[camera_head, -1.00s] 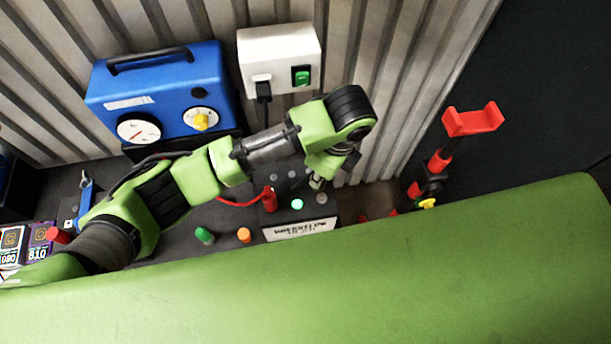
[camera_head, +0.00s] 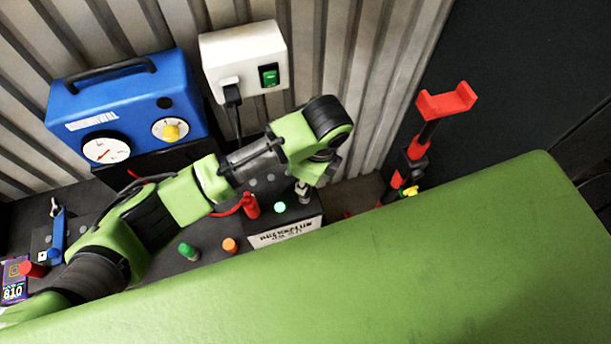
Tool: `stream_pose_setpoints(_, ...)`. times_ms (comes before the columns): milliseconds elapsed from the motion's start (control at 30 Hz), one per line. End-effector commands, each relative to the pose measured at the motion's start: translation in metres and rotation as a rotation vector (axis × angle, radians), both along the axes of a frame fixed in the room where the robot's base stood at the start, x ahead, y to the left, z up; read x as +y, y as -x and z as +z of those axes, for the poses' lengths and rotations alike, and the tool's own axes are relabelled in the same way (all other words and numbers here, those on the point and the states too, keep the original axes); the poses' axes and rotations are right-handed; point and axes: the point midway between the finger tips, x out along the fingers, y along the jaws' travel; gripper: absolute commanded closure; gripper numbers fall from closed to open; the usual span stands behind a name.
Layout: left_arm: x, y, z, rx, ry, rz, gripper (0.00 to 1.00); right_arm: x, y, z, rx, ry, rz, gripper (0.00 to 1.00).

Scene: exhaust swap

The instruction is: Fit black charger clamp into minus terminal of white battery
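The battery (camera_head: 286,233) stands in the centre, with a white lettered front and a darker top. A red clamp (camera_head: 250,205) with a red cable is at its left side. My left arm reaches in from the left, and my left gripper (camera_head: 304,188) points down at the back right of the battery top. Its fingers are small and partly hidden by the wrist, so I cannot tell whether they are open or hold anything. I cannot make out the black clamp or the minus terminal. My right gripper is not in view.
A blue charger-like box (camera_head: 130,100) with two dials stands at the back left. A white switch box (camera_head: 243,60) is on the corrugated wall. A red forked stand (camera_head: 445,103) is at right. A large green panel (camera_head: 400,255) fills the front. Green (camera_head: 188,251) and orange (camera_head: 230,245) pieces lie left of the battery.

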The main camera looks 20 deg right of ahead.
Motion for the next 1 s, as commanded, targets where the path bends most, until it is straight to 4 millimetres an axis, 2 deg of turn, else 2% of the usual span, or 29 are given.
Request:
stream_pose_setpoints(567,-0.0001,-0.0001,-0.0019,0.0,0.0,0.0,1.0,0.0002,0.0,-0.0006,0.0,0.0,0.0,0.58)
stream_pose_setpoints(1000,0.0002,-0.0001,-0.0018,0.0,0.0,0.0,1.0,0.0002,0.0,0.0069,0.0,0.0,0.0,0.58)
